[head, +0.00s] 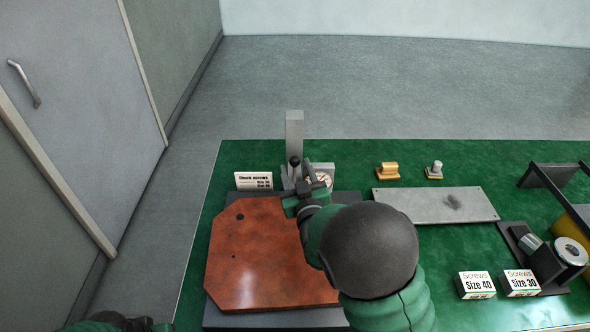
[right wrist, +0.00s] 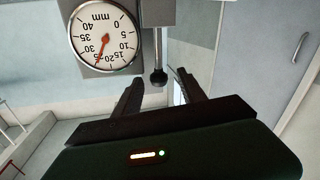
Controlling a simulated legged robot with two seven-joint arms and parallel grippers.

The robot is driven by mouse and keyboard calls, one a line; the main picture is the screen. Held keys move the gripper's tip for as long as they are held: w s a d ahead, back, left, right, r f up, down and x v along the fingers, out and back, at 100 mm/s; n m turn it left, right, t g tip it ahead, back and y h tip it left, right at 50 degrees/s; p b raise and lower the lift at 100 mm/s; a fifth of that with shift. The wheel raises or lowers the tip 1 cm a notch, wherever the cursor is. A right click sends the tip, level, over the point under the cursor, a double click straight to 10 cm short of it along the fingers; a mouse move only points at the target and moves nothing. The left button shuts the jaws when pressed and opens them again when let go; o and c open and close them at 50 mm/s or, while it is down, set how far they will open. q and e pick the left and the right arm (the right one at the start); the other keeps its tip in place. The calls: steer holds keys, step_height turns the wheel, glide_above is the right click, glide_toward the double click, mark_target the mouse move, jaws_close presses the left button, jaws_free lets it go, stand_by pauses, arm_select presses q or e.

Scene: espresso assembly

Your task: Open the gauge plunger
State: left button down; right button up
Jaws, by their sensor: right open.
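The gauge has a grey column (head: 294,135) and a round white dial marked in mm (right wrist: 103,38), which also shows partly in the head view (head: 322,176). Its plunger is a thin rod with a black knob (right wrist: 158,77), seen beside the column in the head view (head: 294,161). My right gripper (right wrist: 160,75) is open, with one finger on each side of the knob; I cannot tell whether either touches it. In the head view my right gripper (head: 303,193) hides the gauge's lower part. Part of my left arm (head: 115,320) shows at the bottom left edge; its jaws are unclear.
A red-brown board (head: 255,255) lies in front of the gauge. A "Chuck screws" label (head: 254,181) stands left of it. A grey plate (head: 435,205), two small brass-based parts (head: 388,171) and screw boxes (head: 475,285) sit to the right on the green table (head: 345,155).

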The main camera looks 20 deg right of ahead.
steer(key=shift+w+d, duration=0.2)
steer(key=shift+w, duration=0.7)
jaws_close()
stand_by(0.7)
